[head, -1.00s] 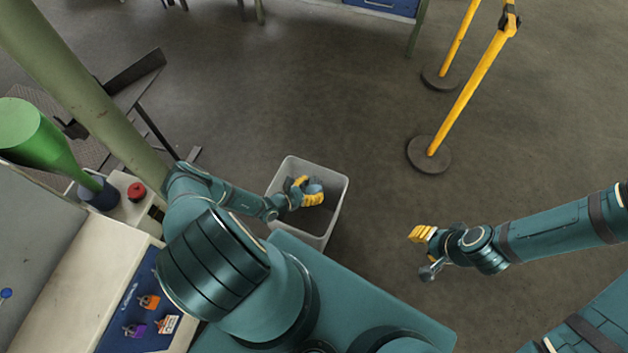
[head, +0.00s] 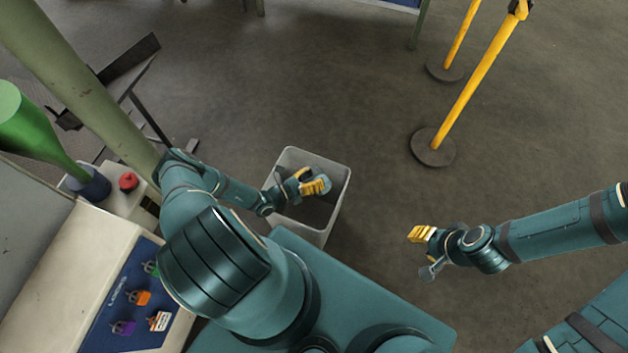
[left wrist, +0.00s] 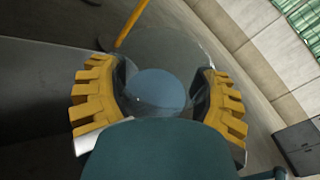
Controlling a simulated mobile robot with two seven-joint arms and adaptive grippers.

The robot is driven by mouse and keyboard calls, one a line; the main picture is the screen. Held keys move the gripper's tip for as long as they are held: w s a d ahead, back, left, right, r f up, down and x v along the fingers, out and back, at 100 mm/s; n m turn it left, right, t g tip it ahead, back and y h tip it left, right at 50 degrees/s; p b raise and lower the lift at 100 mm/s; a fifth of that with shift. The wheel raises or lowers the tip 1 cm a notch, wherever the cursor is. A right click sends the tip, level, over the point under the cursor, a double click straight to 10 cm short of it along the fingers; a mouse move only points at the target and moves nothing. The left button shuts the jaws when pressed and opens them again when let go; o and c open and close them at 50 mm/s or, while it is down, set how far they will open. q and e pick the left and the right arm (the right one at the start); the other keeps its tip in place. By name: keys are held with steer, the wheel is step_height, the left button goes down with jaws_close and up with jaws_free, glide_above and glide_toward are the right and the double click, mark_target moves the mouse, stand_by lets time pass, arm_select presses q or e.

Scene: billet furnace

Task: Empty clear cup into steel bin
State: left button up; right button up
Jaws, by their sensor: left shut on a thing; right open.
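My left gripper (head: 313,183) is over the grey steel bin (head: 334,172), which stands on the floor. In the left wrist view, the left gripper (left wrist: 160,95) is shut on a clear cup (left wrist: 172,52), with its yellow fingers on both sides. A blue-grey round surface (left wrist: 158,88) shows through the cup; I cannot tell whether it is contents or the cup's base. The inside of the bin is dark and I see no contents. My right gripper (head: 425,252) is open and empty, right of the bin.
A yellow barrier post (head: 468,85) stands at the upper right. The floor beyond the bin is clear.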

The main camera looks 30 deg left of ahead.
arm_select(q)
steer(key=n+b, duration=0.1)
steer(key=n+t+b, duration=0.1)
steer(key=shift+a+r+n+t+h, duration=0.1)
steer(key=shift+r+n+t+h, duration=0.2)
steer(key=shift+r+h, duration=0.1)
steer(key=shift+r+n+t+b, duration=0.15)
steer(key=shift+n+t+b, duration=0.2)
steer(key=shift+b, duration=0.4)
steer(key=shift+a+r+n+t, duration=0.15)
steer(key=shift+n+t, duration=0.2)
steer(key=shift+n, duration=0.3)
steer(key=shift+a+r+n+t, duration=0.1)
steer(key=shift+r+n+t, duration=0.25)
steer(key=shift+n, duration=0.45)
steer(key=shift+s+a+r+n+t+y, duration=0.1)
steer(key=shift+n+t+y, duration=0.05)
steer(key=shift+n+t, duration=0.2)
steer(key=shift+a+r+n+t+y, duration=0.1)
steer(key=shift+n+t+y, duration=0.1)
steer(key=shift+n, duration=0.25)
steer(key=shift+s+a+r+n+t+y, duration=0.1)
steer(key=shift+a+r+n+t+y, duration=0.15)
steer(key=shift+n+t+y, duration=0.7)
steer(key=shift+w+a+r+n+t+y, duration=0.1)
steer(key=shift+a+n+t+y, duration=0.2)
steer(key=shift+n, duration=1.2)
steer(key=shift+s+a+r+n+t+y, duration=0.15)
steer(key=shift+n+t+y, duration=0.45)
steer(key=shift+n, duration=0.65)
